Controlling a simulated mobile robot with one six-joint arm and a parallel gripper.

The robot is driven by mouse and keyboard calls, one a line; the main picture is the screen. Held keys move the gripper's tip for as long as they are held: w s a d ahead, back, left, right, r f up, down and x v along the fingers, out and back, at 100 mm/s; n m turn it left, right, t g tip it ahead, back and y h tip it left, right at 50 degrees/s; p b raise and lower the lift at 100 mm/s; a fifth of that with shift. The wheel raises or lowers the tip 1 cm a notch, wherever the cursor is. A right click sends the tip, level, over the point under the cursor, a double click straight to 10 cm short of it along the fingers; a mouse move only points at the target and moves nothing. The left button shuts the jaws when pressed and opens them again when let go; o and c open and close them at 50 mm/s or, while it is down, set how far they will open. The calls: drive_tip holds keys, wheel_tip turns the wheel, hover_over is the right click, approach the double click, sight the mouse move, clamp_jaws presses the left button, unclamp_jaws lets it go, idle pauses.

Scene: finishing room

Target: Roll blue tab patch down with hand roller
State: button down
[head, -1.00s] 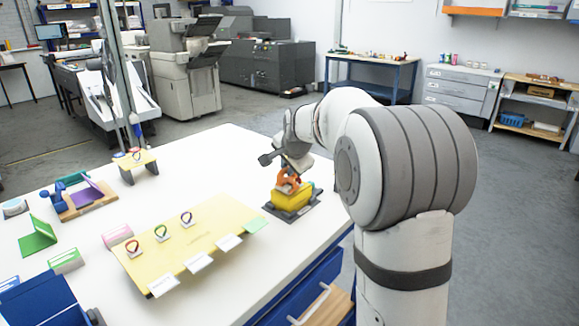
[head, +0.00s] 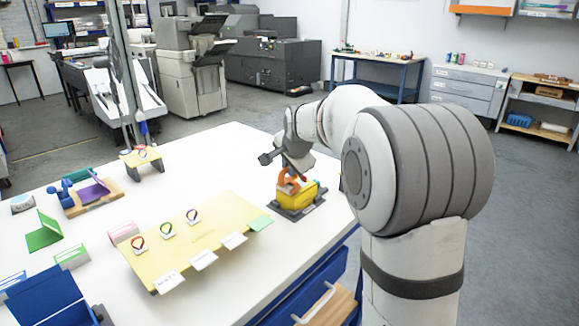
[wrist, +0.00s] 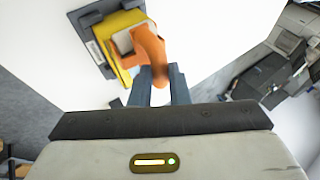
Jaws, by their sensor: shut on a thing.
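The orange hand roller (head: 288,182) sits at a yellow cradle (head: 297,197) on a dark base near the table's right edge. My gripper (head: 289,170) is above the cradle, pointing down, with its jaws shut on the roller's orange handle. In the wrist view the orange handle (wrist: 150,50) runs between the two fingers (wrist: 160,82) and over the yellow cradle (wrist: 100,38). Whether the roller touches the cradle is unclear. A pale yellow board (head: 205,240) carries red, green and blue loops on small white pieces; the blue loop (head: 192,216) is rightmost. I cannot make out a separate blue patch.
A purple piece (head: 93,193) on a wooden stand, a small yellow stand (head: 141,157) and a blue box (head: 48,300) are left. White table lies bare between board and cradle.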

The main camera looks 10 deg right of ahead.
wheel_tip(320, 180, up, 7)
drive_tip(key=p, duration=0.4)
drive_tip(key=shift+f, duration=0.15)
idle(0.5)
